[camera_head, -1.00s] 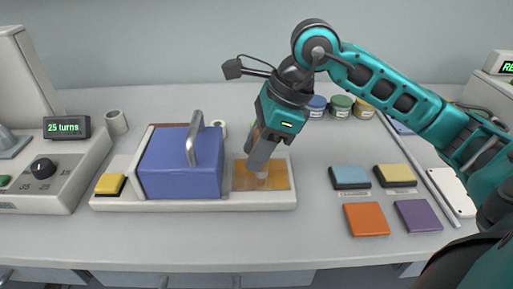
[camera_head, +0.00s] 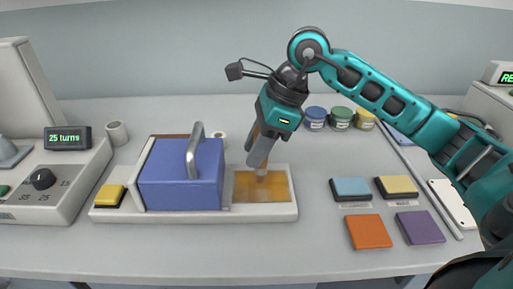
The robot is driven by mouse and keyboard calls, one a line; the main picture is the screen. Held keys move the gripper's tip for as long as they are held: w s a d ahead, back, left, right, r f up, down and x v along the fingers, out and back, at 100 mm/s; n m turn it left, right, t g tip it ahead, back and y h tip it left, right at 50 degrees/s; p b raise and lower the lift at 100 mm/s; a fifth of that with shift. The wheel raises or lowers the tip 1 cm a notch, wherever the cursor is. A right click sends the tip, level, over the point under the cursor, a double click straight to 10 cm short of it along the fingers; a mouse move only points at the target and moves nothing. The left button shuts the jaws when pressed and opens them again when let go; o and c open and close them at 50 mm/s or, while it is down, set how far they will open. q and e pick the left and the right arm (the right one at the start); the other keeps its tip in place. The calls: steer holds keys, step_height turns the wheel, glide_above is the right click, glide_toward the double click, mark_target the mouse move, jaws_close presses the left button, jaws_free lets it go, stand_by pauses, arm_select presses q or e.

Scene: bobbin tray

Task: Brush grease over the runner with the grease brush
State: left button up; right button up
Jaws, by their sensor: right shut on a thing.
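The runner seems to be the amber-brown strip (camera_head: 273,190) in the right part of the white tray (camera_head: 240,211). My right gripper (camera_head: 261,165) is above it and shut on the grease brush (camera_head: 261,176), whose pale lower end points down at the strip. Most of the brush is hidden by the fingers, and I cannot tell if it touches. A blue box with a grey handle (camera_head: 181,178) stands in the tray left of the strip. My left gripper is not in view.
A yellow-topped pad (camera_head: 109,194) is at the tray's left end. Several coloured pads, such as an orange one (camera_head: 369,232), lie right. Jars (camera_head: 340,118) stand behind. The table's front strip is clear.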

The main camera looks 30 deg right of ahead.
steer(key=shift+w+d, duration=0.4)
steer(key=shift+w, duration=0.25)
steer(key=shift+s+a+b, duration=0.2)
steer(key=shift+s+a, duration=0.3)
steer(key=shift+s, duration=0.35)
steer(key=shift+s+a+b, duration=0.25)
steer(key=shift+s+a, duration=0.3)
steer(key=shift+s, duration=0.25)
steer(key=shift+s+a+b, duration=0.2)
steer(key=shift+s+a, duration=0.3)
steer(key=shift+s, duration=0.35)
steer(key=shift+w+d+f, duration=0.1)
steer(key=shift+w+d, duration=0.35)
steer(key=shift+w, duration=0.25)
steer(key=shift+w+d, duration=0.55)
steer(key=shift+w, duration=0.35)
steer(key=shift+w+d, duration=0.55)
steer(key=shift+w, duration=0.35)
steer(key=shift+s+a+b, duration=0.3)
steer(key=shift+s+a, duration=0.3)
steer(key=shift+s, duration=0.35)
steer(key=shift+s+a, duration=0.5)
steer(key=shift+s, duration=0.4)
steer(key=shift+s+a, duration=0.1)
steer(key=shift+s+a+b, duration=0.3)
steer(key=shift+s+a, duration=0.05)
steer(key=shift+s, duration=0.2)
